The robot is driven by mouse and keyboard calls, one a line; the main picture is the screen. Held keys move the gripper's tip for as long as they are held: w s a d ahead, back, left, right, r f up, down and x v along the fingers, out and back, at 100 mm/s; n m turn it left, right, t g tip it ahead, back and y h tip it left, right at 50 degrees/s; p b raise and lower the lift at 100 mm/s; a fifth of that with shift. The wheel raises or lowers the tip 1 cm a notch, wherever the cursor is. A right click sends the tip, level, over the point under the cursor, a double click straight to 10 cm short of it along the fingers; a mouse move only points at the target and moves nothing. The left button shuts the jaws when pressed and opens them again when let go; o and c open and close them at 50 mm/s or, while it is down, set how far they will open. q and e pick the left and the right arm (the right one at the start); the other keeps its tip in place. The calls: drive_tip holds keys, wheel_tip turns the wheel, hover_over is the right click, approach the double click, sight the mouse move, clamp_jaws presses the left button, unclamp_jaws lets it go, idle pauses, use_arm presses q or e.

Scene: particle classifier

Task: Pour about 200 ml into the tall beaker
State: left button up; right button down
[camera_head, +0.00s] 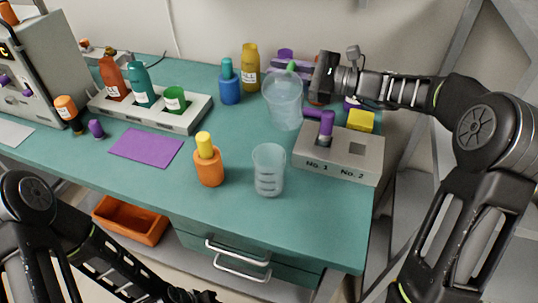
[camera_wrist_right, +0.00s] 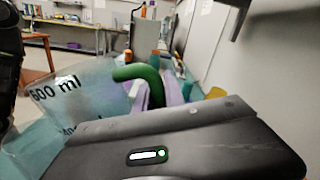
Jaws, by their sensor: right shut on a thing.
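A clear tall beaker (camera_head: 269,172) with level lines stands upright at the front middle of the table. A larger clear jug (camera_head: 282,103) is behind it, and its green handle (camera_head: 291,66) shows near my right gripper. My right gripper (camera_head: 315,82) is shut on the jug at its handle side. I cannot tell how full the jug is. My left arm is at the bottom left; its gripper's jaws cannot be made out.
A grey block (camera_head: 340,163) marked No. 1 and No. 2 is right of the beaker, with a purple-topped item in it. An orange holder (camera_head: 208,168) with a yellow top is left of the beaker. Bottles stand behind. A purple mat (camera_head: 146,147) lies left.

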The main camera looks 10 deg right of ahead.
sight(284, 77)
drive_tip(key=shift+s+a+r+n+b, duration=0.3)
drive_tip(key=shift+s+n+b, duration=0.35)
drive_tip(key=shift+b, duration=0.55)
drive_tip(key=shift+s+a+r+n+b, duration=0.15)
drive_tip(key=shift+s+a+n+b, duration=0.3)
drive_tip(key=shift+n+b, duration=0.5)
drive_tip(key=shift+s+a+r+n+b, duration=0.15)
drive_tip(key=shift+s+a+n+b, duration=0.2)
drive_tip(key=shift+n+b, duration=0.65)
drive_tip(key=shift+s+a+r+n+b, duration=0.1)
drive_tip(key=shift+s+n+b, duration=0.35)
drive_tip(key=shift+b, duration=0.9)
drive_tip(key=shift+s+a+r+n+b, duration=0.15)
drive_tip(key=shift+s+a+n+b, duration=0.15)
drive_tip(key=shift+n+b, duration=0.7)
idle(2.5)
